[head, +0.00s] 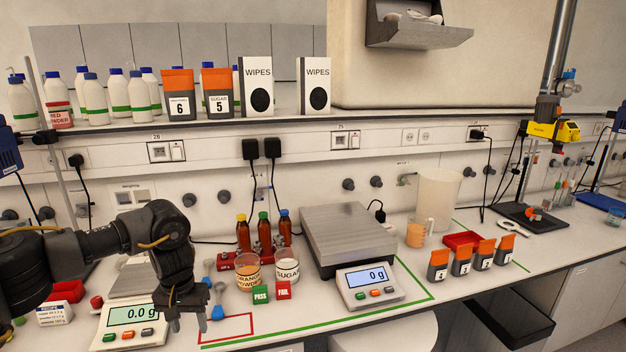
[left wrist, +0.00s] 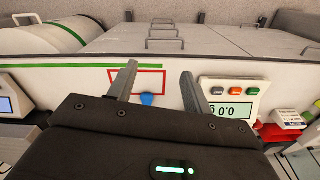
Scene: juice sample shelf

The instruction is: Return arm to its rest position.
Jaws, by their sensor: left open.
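My left gripper (head: 188,325) hangs over the front of the bench, pointing down, between the small scale and the red outlined square. In the left wrist view its two fingers (left wrist: 160,85) are spread apart with nothing between them. The red outlined square (left wrist: 160,82) and a blue scoop end (left wrist: 147,99) lie beyond the fingers on the bench top. My left arm comes in from the left with its elbow bent. My right gripper is not in either view.
The small scale (head: 128,325) reads 0.0 g beside the gripper. The orange powder jar (head: 247,273), sugar jar (head: 286,268), PASS block (head: 260,294) and FAIL block (head: 283,290) stand to the right. A large scale (head: 348,240) stands further right. Bottles line the shelf (head: 220,121) above.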

